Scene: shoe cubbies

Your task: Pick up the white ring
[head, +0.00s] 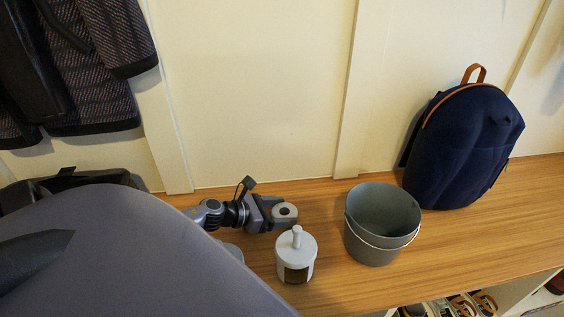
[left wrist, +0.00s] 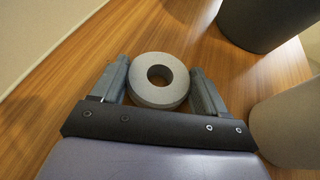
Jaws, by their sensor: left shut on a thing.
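The white ring (head: 285,209) is a thick, pale ring with a round hole, near the back of the wooden bench top. It also shows in the left wrist view (left wrist: 158,94), between the two fingers. My left gripper (head: 284,213) is shut on the ring, with one finger on each side of it. In the left wrist view the gripper (left wrist: 160,88) has the wooden surface behind it. I cannot tell whether the ring touches the bench. My right gripper is in neither view.
A white lidded canister (head: 297,262) with a knob stands just in front of the gripper. A grey bucket (head: 372,241) with a handle stands to the right, and a navy backpack (head: 462,145) leans on the wall beyond. Shoes (head: 465,304) sit in cubbies below the bench (head: 520,220).

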